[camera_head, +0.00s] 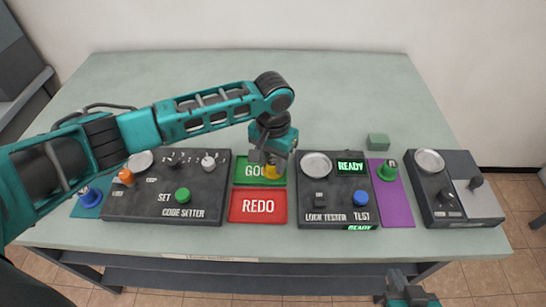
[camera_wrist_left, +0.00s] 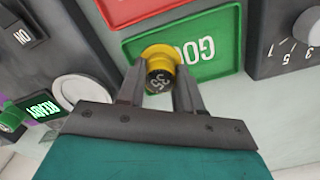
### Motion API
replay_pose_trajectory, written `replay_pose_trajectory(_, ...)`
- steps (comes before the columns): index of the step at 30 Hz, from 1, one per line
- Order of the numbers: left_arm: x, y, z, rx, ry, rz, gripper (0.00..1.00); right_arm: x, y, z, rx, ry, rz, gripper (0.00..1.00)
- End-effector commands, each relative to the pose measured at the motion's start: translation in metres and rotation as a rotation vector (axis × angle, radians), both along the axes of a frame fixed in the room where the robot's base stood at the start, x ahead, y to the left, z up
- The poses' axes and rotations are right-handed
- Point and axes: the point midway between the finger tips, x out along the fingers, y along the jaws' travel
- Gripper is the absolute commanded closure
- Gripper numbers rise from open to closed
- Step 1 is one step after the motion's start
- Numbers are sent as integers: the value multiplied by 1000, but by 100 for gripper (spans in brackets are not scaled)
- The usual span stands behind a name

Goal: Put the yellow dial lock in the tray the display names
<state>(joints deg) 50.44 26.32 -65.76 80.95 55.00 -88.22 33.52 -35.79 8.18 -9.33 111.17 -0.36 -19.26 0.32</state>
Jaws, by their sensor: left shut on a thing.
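The yellow dial lock (camera_head: 271,171) is between the fingers of my left gripper (camera_head: 270,160), over the green GOOD tray (camera_head: 246,180). In the left wrist view my left gripper (camera_wrist_left: 160,100) is shut on the yellow dial lock (camera_wrist_left: 158,55), whose dark dial faces the camera. The lock overlaps the green tray (camera_wrist_left: 215,68) there; whether it touches the tray floor I cannot tell. The red REDO tray (camera_head: 235,216) lies just in front. The lock tester's display (camera_head: 351,167) reads READY in green. My right gripper (camera_head: 405,294) is at the bottom edge, its fingers unclear.
The code setter (camera_head: 140,208) stands left of the trays and the lock tester (camera_head: 310,204) right. A purple mat (camera_head: 397,207) with a green-knobbed lock (camera_head: 388,170) and another grey device (camera_head: 487,205) are further right. A small green block (camera_head: 378,142) lies behind. The table's back is clear.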

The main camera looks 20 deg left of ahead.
Motion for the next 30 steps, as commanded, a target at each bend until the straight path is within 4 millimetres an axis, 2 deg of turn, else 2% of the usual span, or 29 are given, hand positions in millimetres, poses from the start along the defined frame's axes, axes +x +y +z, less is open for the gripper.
replay_pose_trajectory(19,0,0,-2,0,-1,1,100,0,0,9,0,-1,0,100)
replay_pose_trajectory(20,0,0,-2,1,-1,1,62,0,0,9,0,-1,0,100)
replay_pose_trajectory(28,0,0,-1,1,0,1,36,0,0,8,0,0,0,100)
replay_pose_trajectory(30,0,0,-1,1,0,1,35,0,0,8,0,0,0,100)
